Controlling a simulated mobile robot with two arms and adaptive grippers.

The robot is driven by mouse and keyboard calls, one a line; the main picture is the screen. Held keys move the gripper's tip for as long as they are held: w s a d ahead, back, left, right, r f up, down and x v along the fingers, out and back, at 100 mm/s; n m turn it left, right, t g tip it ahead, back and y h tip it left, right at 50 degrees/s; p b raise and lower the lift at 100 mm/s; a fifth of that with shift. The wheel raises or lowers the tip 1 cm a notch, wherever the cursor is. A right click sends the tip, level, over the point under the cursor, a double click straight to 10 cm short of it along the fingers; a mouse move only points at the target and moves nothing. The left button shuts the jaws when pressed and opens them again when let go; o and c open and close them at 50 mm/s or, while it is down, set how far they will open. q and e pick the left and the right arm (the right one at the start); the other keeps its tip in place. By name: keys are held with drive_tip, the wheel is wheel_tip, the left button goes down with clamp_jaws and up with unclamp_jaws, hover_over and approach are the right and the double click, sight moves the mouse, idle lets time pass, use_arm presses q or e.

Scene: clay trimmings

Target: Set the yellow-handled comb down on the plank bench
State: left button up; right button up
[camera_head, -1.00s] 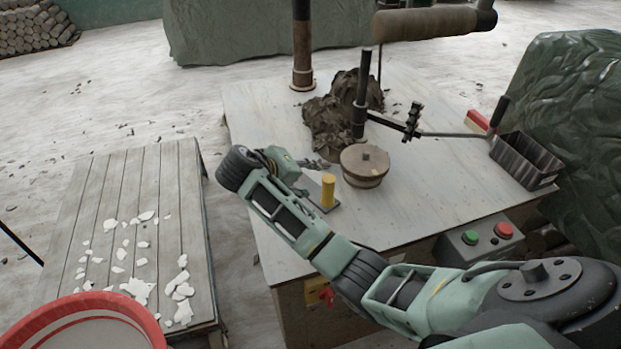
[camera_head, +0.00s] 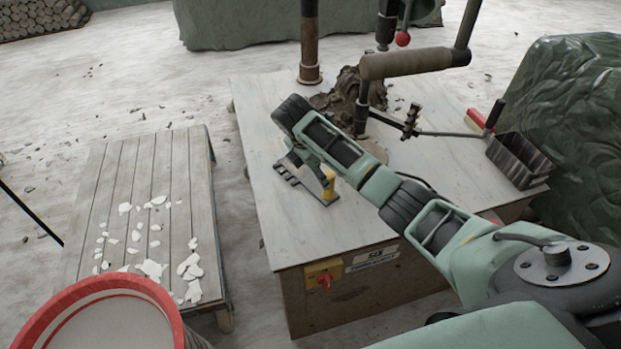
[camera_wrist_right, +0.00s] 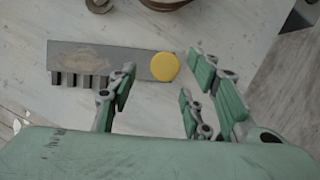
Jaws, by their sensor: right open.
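The comb (camera_head: 300,180) lies flat on the pale worktop (camera_head: 262,215), a grey toothed plate with an upright yellow handle (camera_head: 328,184). In the right wrist view the comb plate (camera_wrist_right: 100,62) stretches to the left, teeth towards me, and the round top of the yellow handle (camera_wrist_right: 165,67) sits at its right end. My right gripper (camera_wrist_right: 165,88) is open and empty, its fingers on either side of the handle's near side; contact cannot be told. In the head view my arm hides most of this gripper. The plank bench (camera_head: 105,190) stands to the left. My left gripper is out of view.
White fragments (camera_head: 150,268) litter the bench's near half; its far planks are bare. A red-rimmed bucket (camera_head: 60,315) stands at the near left. A clay heap (camera_head: 340,98), a padded lever arm (camera_head: 415,64) and a dark metal box (camera_head: 518,160) occupy the worktop's far and right sides.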

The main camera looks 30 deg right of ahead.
sight(326, 176)
drive_tip(key=x, duration=0.2)
drive_tip(key=p+x, duration=0.1)
drive_tip(key=x, duration=0.2)
drive_tip(key=shift+s+f, duration=0.25)
drive_tip(key=shift+f, duration=0.05)
drive_tip(key=shift+d+f, duration=0.1)
drive_tip(key=shift+f, duration=0.25)
drive_tip(key=shift+c, duration=0.4)
clamp_jaws()
drive_tip(key=shift+w+r, duration=0.1)
